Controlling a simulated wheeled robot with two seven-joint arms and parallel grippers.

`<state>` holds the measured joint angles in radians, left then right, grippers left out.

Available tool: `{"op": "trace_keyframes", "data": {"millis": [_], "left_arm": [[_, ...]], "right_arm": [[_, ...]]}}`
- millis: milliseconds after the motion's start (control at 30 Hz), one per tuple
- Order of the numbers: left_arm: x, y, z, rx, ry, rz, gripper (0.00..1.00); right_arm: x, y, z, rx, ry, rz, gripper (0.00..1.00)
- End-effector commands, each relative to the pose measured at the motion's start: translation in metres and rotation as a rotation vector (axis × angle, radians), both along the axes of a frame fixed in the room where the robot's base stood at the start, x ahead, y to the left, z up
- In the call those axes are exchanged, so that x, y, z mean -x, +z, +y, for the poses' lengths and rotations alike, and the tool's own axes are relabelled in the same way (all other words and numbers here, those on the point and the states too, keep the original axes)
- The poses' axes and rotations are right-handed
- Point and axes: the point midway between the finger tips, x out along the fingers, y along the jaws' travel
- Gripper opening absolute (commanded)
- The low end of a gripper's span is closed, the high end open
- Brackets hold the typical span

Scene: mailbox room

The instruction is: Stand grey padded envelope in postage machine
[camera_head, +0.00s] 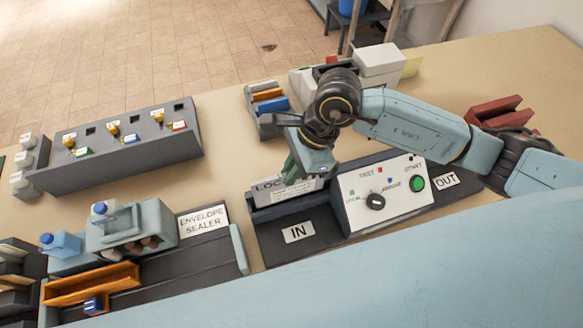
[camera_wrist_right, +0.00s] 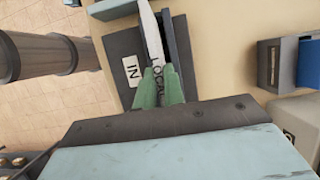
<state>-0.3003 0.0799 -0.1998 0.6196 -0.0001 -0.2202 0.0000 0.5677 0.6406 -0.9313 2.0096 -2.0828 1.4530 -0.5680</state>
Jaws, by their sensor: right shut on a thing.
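The postage machine (camera_head: 355,210) has a white panel with a dial and a green START button, on a dark base marked IN and OUT. My right gripper (camera_head: 297,172) is over the IN side, with its green fingers pointing down. It is shut on the pale grey envelope (camera_head: 272,188), which bears LOCAL lettering. The envelope is upright along the dark guide at the IN side. In the right wrist view the envelope (camera_wrist_right: 151,35) shows edge-on between the fingertips (camera_wrist_right: 158,72), beside the dark guide. Its lower edge is hidden, so I cannot tell whether it touches the base. My left gripper is not seen.
The envelope sealer (camera_head: 135,228) stands left of the machine. A grey box with yellow knobs (camera_head: 120,145) is behind it. A small rack with orange and blue items (camera_head: 268,108) is behind my right gripper. Bare table lies between.

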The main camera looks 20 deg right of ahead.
Motion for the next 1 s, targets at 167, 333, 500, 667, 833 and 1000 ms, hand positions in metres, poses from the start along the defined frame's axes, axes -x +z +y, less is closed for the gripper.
{"op": "trace_keyframes", "data": {"millis": [167, 333, 500, 667, 833, 1000], "left_arm": [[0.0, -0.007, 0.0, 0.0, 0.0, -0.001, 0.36], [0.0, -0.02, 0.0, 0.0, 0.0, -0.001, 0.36], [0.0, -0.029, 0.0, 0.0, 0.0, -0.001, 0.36], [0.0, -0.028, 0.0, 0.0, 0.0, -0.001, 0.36], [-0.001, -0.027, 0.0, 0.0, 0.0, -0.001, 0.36], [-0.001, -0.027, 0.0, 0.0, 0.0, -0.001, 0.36]], "right_arm": [[0.0, -0.008, 0.0, 0.0, 0.0, 0.0, 0.0], [0.0, -0.02, 0.0, 0.0, 0.0, -0.001, 0.0], [0.0, -0.03, 0.0, 0.0, 0.0, -0.001, 0.0], [0.0, -0.029, 0.0, 0.0, 0.0, -0.001, 0.0], [0.0, -0.029, 0.0, 0.0, 0.0, -0.001, 0.21], [0.0, -0.029, 0.0, 0.0, 0.0, 0.0, 0.36]]}}
